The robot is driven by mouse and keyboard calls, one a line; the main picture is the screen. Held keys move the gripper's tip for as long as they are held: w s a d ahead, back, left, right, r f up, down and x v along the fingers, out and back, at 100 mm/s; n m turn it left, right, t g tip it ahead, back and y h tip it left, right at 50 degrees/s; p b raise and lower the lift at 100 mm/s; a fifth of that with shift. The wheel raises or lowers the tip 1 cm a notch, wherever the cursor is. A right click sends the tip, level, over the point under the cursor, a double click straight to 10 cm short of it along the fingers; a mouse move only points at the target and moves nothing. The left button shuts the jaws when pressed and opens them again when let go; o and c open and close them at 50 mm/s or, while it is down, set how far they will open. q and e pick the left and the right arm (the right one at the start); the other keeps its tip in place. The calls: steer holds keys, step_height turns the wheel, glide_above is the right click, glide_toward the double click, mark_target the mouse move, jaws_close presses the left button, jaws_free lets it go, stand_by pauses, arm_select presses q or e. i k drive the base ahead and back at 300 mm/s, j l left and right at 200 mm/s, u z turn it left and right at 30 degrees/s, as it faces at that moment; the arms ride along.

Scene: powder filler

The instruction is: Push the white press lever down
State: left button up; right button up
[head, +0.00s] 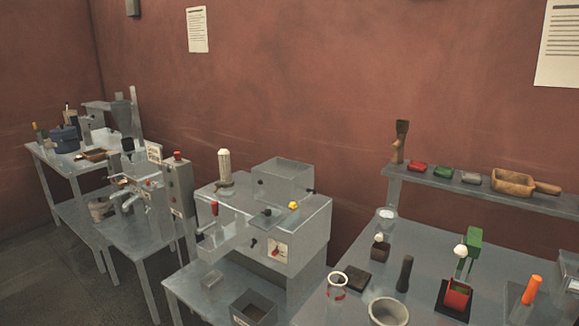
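A small press with a green upright (474,240) and a white ball-shaped lever knob (460,251) stands on the right metal table. The knob is raised on a green stem, above and behind a red open box (457,294) on a black base. I cannot tell for sure that this is the white press lever. A pale ribbed upright handle (225,166) also stands on top of the grey metal machine in the middle. Neither of my grippers shows in the head view.
A shelf (450,183) with red and green blocks and a wooden scoop (512,183) runs behind. More machines stand left.

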mark_target(461, 251)
steer(key=i+j+z, duration=0.25)
steer(key=z, duration=0.2)
steer(key=i+j+z, duration=0.6)
steer(key=j+z, duration=0.25)
